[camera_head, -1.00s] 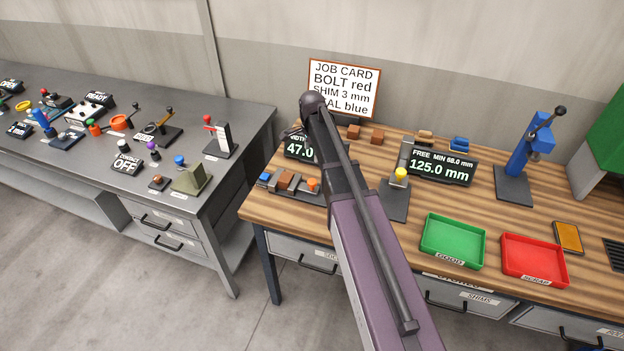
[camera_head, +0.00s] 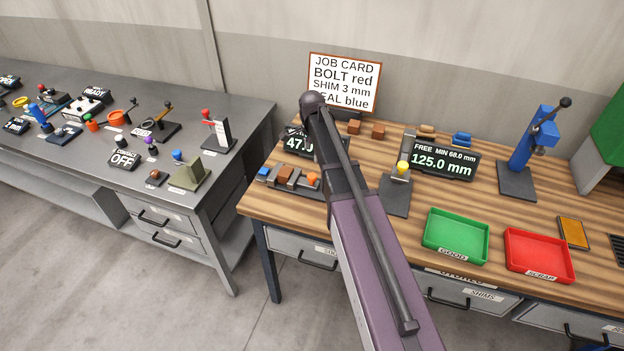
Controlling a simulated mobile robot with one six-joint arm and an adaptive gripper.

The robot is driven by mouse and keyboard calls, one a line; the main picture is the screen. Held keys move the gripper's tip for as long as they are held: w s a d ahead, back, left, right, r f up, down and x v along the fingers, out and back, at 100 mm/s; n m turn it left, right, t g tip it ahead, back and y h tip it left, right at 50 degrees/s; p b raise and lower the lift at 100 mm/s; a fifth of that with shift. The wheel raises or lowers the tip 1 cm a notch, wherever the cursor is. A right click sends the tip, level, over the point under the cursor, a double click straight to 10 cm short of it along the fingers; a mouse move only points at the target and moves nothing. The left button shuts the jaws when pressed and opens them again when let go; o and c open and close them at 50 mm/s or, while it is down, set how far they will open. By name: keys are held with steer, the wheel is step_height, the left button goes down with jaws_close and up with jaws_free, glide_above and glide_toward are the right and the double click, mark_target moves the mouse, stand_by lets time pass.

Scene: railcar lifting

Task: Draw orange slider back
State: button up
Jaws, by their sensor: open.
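My purple arm rises from the bottom of the view and passes just right of the orange knob. My gripper does not show; its place relative to the knob cannot be told.
Green (camera_head: 428,238) and red (camera_head: 508,252) trays lie at the front right. A blue press (camera_head: 522,155) stands behind. A grey bench (camera_head: 230,115) with several controls is left.

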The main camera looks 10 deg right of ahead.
mark_target(312, 175)
steer(key=shift+f+b, duration=5.15)
steer(key=shift+f, duration=0.3)
steer(key=shift+c, duration=0.2)
jaws_close()
steer(key=shift+s+d, duration=0.6)
steer(key=shift+d, duration=0.3)
steer(key=shift+o, duration=0.2)
jaws_free()
steer(key=shift+d, duration=0.1)
